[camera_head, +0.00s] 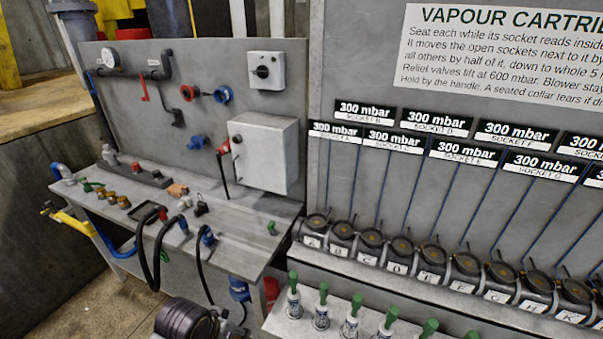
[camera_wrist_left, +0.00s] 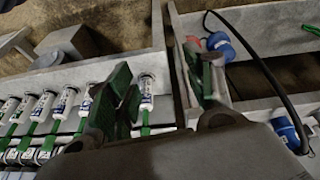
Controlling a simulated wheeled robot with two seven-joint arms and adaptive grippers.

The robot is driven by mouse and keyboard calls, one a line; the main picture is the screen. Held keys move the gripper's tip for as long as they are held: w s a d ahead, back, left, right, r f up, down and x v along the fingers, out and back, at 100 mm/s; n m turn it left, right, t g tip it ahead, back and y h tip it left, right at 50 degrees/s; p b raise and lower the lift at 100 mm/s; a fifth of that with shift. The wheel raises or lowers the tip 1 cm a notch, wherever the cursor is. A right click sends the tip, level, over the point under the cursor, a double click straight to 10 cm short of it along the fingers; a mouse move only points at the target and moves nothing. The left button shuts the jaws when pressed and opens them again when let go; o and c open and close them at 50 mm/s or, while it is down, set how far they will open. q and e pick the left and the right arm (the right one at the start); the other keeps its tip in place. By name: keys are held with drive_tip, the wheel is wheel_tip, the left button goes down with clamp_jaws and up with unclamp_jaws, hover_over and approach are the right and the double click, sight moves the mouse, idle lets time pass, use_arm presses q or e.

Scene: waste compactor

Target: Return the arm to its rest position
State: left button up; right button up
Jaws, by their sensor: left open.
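My left gripper (camera_wrist_left: 160,80) shows in the left wrist view with its two dark, green-tinted fingers apart and nothing held between them. A white cartridge (camera_wrist_left: 147,92) with a green handle appears just right of the left finger; I cannot tell the distance between them. In the head view, a dark rounded joint of my arm (camera_head: 187,319) shows at the bottom edge, in front of the bench. The left fingers are not visible in the head view. My right gripper is in neither view.
Several green-handled cartridges (camera_head: 351,318) stand in a row on a front ledge. Behind them is a row of dark lettered sockets (camera_head: 371,242) under 300 mbar labels. A grey bench (camera_head: 240,250) at left carries fittings and looping black hoses (camera_head: 158,250). Floor (camera_head: 110,310) shows at lower left.

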use_arm(q)
drive_tip(key=shift+s+a+n+y, duration=0.5)
drive_tip(key=shift+s+a+y, duration=0.2)
drive_tip(key=shift+s+a, duration=1.65)
drive_tip(key=s+f+g, duration=0.1)
drive_tip(key=s+f, duration=0.2)
drive_tip(key=f, duration=3.1)
drive_tip(key=s+a+f, duration=0.2)
drive_tip(key=s+f, duration=0.7)
drive_tip(key=s, duration=0.2)
drive_tip(key=s+a+f+g, duration=0.1)
drive_tip(key=s+f, duration=0.9)
drive_tip(key=s, duration=0.1)
drive_tip(key=shift+a+f, duration=0.3)
drive_tip(key=shift+a, duration=0.1)
drive_tip(key=shift+s, duration=0.1)
